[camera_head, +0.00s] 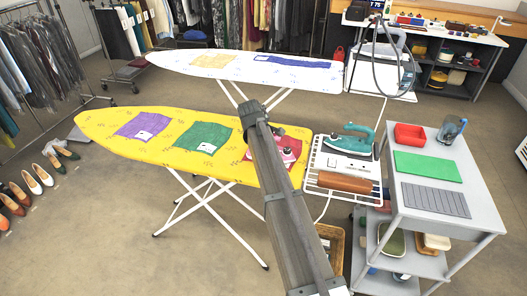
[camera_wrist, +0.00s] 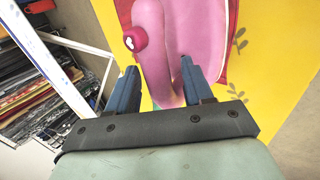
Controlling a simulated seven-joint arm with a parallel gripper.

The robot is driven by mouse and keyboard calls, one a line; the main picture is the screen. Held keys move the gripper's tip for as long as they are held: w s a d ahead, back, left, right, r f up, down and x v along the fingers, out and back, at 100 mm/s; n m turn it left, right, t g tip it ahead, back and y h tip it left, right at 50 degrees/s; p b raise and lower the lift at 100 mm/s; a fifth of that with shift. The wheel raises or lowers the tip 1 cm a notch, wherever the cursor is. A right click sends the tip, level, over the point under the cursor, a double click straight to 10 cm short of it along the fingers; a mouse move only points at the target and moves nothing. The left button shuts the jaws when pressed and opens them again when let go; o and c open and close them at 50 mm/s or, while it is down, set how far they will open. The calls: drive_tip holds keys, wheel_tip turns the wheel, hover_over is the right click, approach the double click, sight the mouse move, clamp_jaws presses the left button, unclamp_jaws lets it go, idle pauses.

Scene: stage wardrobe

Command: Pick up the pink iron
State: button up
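The pink iron (camera_head: 289,150) is on a red cloth (camera_head: 298,144) at the right end of the yellow ironing board (camera_head: 100,124). My arm hides part of it in the head view. In the wrist view the iron (camera_wrist: 190,35) is close up, with its rounded handle (camera_wrist: 152,50) and a red knob on it. My gripper (camera_wrist: 158,66) is open. Its two blue fingers stand apart, with part of the pink handle showing between them. I cannot tell whether either finger touches it. My fingers are not clearly visible in the head view.
A teal iron (camera_head: 352,140) is on a white wire rack (camera_head: 318,158) right of the board. A white ironing board (camera_head: 175,60) stands behind. Open floor (camera_head: 110,230) lies front left.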

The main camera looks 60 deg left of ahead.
clamp_jaws()
drive_tip(key=shift+r, duration=0.15)
wheel_tip(320, 180, up, 10)
drive_tip(key=shift+f, duration=0.1)
idle(0.6)
